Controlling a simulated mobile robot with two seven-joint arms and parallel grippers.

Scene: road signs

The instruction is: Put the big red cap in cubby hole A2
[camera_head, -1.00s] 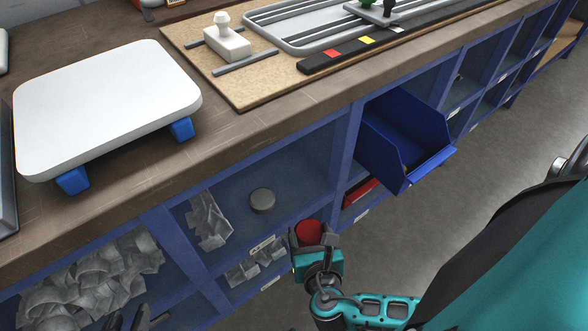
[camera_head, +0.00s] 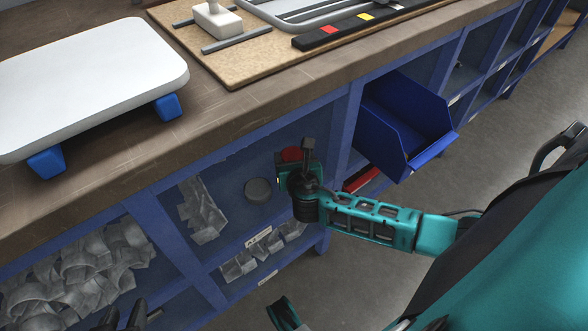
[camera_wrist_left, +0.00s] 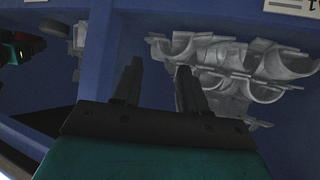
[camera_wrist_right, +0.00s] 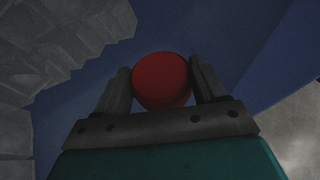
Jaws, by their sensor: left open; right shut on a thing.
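The red cap (camera_head: 291,154) is a round red piece between the fingers of my right gripper (camera_head: 296,160). In the right wrist view the red cap (camera_wrist_right: 161,80) sits between both fingers, which are shut on it. In the head view the gripper and cap are at the right part of the upper cubby hole (camera_head: 238,166), near its right divider. The label (camera_head: 258,237) under this cubby hole seems to start with A; its number is too small to read. My left gripper (camera_head: 124,314) is open and empty at the lower left; its fingers also show in the left wrist view (camera_wrist_left: 158,85).
A dark grey round cap (camera_head: 257,190) and grey curved parts (camera_head: 202,210) lie in the same cubby hole. Grey parts (camera_head: 85,270) fill the cubby to the left. A blue bin (camera_head: 405,125) juts out to the right. The worktop (camera_head: 215,110) overhangs the cubbies.

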